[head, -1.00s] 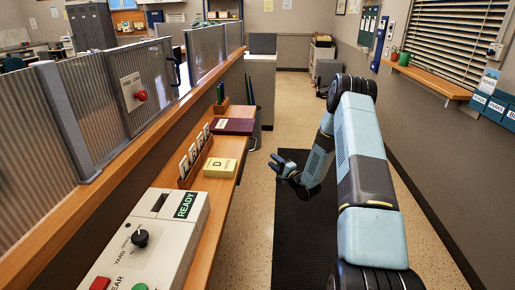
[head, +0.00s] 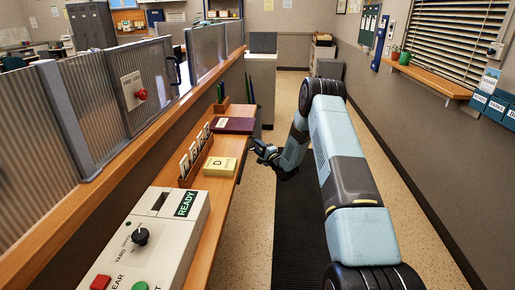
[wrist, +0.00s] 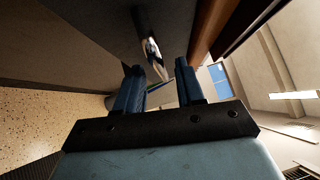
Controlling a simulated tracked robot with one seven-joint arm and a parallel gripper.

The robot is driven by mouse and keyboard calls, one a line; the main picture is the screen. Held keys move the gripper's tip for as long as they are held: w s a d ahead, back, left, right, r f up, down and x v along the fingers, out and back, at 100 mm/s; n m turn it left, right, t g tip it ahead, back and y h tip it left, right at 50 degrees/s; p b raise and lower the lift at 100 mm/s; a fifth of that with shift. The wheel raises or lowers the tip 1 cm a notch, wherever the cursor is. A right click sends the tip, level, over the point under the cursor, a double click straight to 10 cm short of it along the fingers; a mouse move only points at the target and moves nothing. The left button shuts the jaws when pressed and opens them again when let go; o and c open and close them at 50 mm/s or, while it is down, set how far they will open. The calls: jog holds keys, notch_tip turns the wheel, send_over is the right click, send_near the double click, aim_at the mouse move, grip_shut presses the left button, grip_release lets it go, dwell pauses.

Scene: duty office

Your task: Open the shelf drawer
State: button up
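The wooden shelf (head: 205,235) runs along the left partition in the head view, and its edge (wrist: 210,30) also shows in the wrist view. A shiny metal handle (wrist: 151,50) stands out from a dark front just under the shelf in the wrist view; I take it for the drawer's handle. My gripper (head: 258,147) is beside the shelf's far part in the head view. In the wrist view my gripper (wrist: 158,68) is open, with the handle just beyond and between its two fingertips. I cannot tell whether they touch. The drawer front is mostly hidden in the head view.
On the shelf are a control box (head: 150,245), a card rack (head: 195,158), a yellow block (head: 220,167) and a purple folder (head: 233,125). A black floor mat (head: 300,230) lies under my arm. The aisle floor (head: 285,100) beyond is clear.

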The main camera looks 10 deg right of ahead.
grip_shut()
dwell(0.4)
dwell(0.4)
